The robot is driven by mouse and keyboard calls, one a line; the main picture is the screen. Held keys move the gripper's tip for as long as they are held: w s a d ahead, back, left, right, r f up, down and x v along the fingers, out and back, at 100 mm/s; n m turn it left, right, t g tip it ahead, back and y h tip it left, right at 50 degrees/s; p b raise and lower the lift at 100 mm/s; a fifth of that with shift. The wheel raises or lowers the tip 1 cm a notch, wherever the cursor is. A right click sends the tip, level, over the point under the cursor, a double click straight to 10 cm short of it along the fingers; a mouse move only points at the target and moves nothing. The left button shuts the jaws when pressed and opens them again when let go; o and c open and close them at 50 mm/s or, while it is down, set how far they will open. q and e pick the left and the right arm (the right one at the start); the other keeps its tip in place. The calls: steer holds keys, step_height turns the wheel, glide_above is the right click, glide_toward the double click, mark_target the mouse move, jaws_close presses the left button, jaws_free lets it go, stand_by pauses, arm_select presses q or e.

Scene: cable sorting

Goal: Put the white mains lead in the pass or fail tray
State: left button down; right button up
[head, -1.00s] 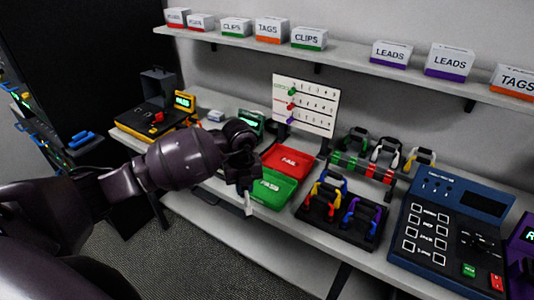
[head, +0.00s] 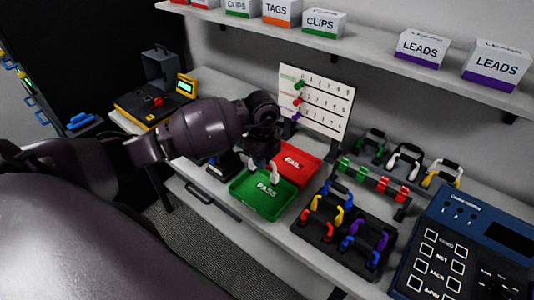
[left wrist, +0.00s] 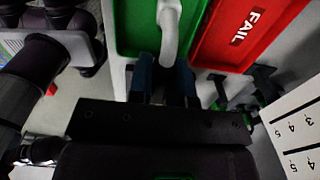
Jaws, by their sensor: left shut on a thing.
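My left gripper (head: 262,158) is shut on the white mains lead (head: 272,171), which hangs below the fingers over the green PASS tray (head: 245,196). In the left wrist view the white lead (left wrist: 169,30) shows as a curved piece beyond the blue-tipped fingers (left wrist: 162,78), in front of the green tray (left wrist: 131,30). I cannot tell whether the lead touches the tray floor. The red FAIL tray (head: 305,172) lies behind and right of the green one and looks empty. The gripper and arm hide part of the trays' left side. My right gripper is not in view.
A black holder (head: 335,250) with several coloured leads stands right of the trays. Behind it is a rack (head: 372,180) with more leads, and a white peg board (head: 315,100). A blue tester (head: 450,250) stands at the right. A shelf with boxes runs above.

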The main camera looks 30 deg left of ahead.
arm_select(q)
steer(key=shift+s+f, duration=0.25)
steer(key=shift+f, duration=0.1)
steer(key=shift+f+b, duration=0.3)
steer(key=shift+b, duration=0.1)
step_height(320, 180, down, 4)
steer(key=b, duration=0.2)
steer(key=shift+w+b, duration=0.1)
steer(key=shift+b, duration=0.25)
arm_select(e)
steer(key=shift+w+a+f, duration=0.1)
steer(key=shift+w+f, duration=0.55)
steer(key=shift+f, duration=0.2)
arm_select(q)
steer(key=shift+r, duration=0.1)
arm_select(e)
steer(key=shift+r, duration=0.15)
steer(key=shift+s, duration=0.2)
arm_select(q)
steer(key=shift+p, duration=0.3)
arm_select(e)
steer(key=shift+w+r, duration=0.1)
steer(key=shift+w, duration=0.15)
